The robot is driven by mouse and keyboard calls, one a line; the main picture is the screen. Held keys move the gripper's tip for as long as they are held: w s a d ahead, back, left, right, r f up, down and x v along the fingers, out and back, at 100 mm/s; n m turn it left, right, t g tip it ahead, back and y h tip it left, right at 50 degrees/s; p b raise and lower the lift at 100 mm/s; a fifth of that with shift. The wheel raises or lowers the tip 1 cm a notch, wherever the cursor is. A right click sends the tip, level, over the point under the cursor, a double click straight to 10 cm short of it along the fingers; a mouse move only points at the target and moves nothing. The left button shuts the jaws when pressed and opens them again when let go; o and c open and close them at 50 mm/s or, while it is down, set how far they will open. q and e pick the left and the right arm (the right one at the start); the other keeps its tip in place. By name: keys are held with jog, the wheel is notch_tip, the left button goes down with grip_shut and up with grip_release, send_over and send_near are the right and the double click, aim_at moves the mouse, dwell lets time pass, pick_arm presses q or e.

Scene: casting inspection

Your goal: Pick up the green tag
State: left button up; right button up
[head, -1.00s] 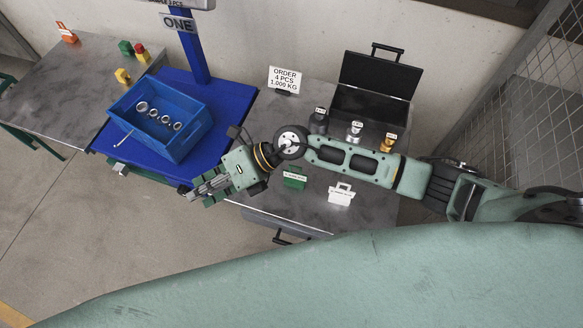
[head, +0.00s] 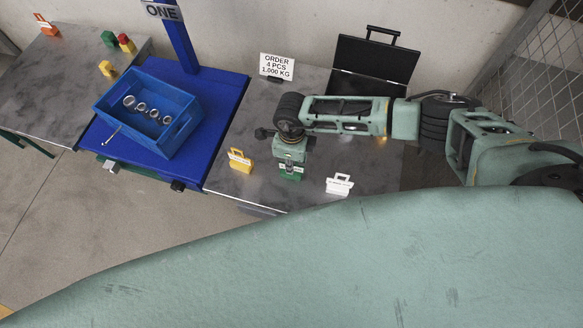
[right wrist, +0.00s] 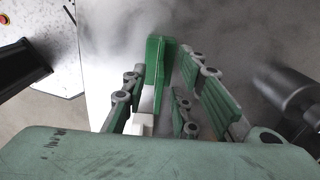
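The green tag (head: 290,176) stands on the grey table, below my right gripper (head: 290,164) in the head view, which partly covers it. In the right wrist view the green tag (right wrist: 157,62) lies between the spread fingers of my right gripper (right wrist: 168,84). The gripper is open, with gaps visible beside the tag. A small white piece (right wrist: 141,123) shows near the tag; I cannot tell what it belongs to. My left gripper is not in view.
A yellow tag (head: 240,160) stands to the left and a white tag (head: 340,184) to the right. A blue bin (head: 186,128) with several metal rings sits on the blue platform. An open black case (head: 375,62) and an order sign (head: 276,66) stand behind.

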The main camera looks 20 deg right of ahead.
jog(key=shift+f, duration=1)
grip_shut()
